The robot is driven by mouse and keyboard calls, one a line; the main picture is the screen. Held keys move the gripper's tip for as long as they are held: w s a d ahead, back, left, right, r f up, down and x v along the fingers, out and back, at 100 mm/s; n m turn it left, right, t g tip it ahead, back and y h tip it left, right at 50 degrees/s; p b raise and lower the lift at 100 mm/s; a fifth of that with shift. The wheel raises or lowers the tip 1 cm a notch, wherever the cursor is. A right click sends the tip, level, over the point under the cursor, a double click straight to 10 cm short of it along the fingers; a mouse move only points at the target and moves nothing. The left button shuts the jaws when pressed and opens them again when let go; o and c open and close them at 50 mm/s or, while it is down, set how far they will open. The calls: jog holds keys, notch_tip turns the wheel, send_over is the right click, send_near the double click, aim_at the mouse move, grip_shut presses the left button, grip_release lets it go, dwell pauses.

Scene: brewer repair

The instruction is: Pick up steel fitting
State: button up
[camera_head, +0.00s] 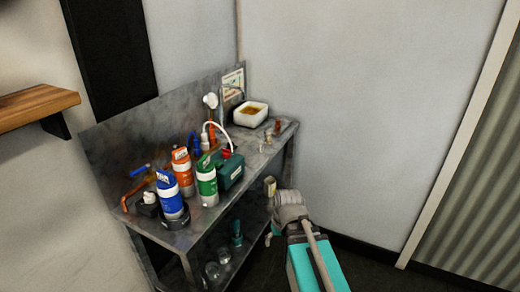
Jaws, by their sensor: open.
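Several small fittings sit near the right end of the metal bench (284,139). One is a small pale, greyish piece (262,147), which may be the steel fitting; it is too small to be sure. Two brown, copper-coloured pieces (277,127) stand close behind it. My gripper (270,186) is in front of the bench's right end, nearer the camera and apart from the fittings. It is open, and I see nothing held in it. My wrist hides part of the floor and the space beside the bench.
Blue (170,200), orange (183,172) and green (206,182) bottles crowd the bench's left half, beside a dark green box (231,170). A white basin (251,114) stands at the back. Glass jars (213,270) are on the lower shelf. A wooden shelf (35,105) juts out at left.

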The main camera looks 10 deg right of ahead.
jog(key=w+r+n+t+y+b, duration=0.1)
jog(key=w+r+t+y, duration=0.1)
jog(key=w, duration=0.6)
jog(key=w+r+n+t+y+b, duration=0.1)
jog(key=w+r+t, duration=0.3)
jog(key=w, duration=0.5)
jog(key=w+d+r+n+t+y+b, duration=0.1)
jog(key=w+r+n+t+y, duration=0.1)
jog(key=w+t, duration=0.3)
jog(key=shift+w+d+r+y, duration=0.1)
jog(key=shift+w+r+y, duration=0.15)
jog(key=shift+w, duration=0.7)
jog(key=shift+w+r+y, duration=0.15)
jog(key=shift+w+y, duration=0.1)
jog(key=shift+w, duration=0.65)
jog(key=t+h, duration=0.1)
jog(key=t, duration=0.2)
send_near(261, 147)
jog(key=s, duration=0.2)
jog(key=shift+s+d+m+b, duration=0.3)
jog(key=shift+d+m, duration=0.1)
jog(key=shift+w, duration=0.15)
jog(key=shift+b+x, duration=0.65)
jog(key=shift+x, duration=3.55)
jog(key=shift+w, duration=0.1)
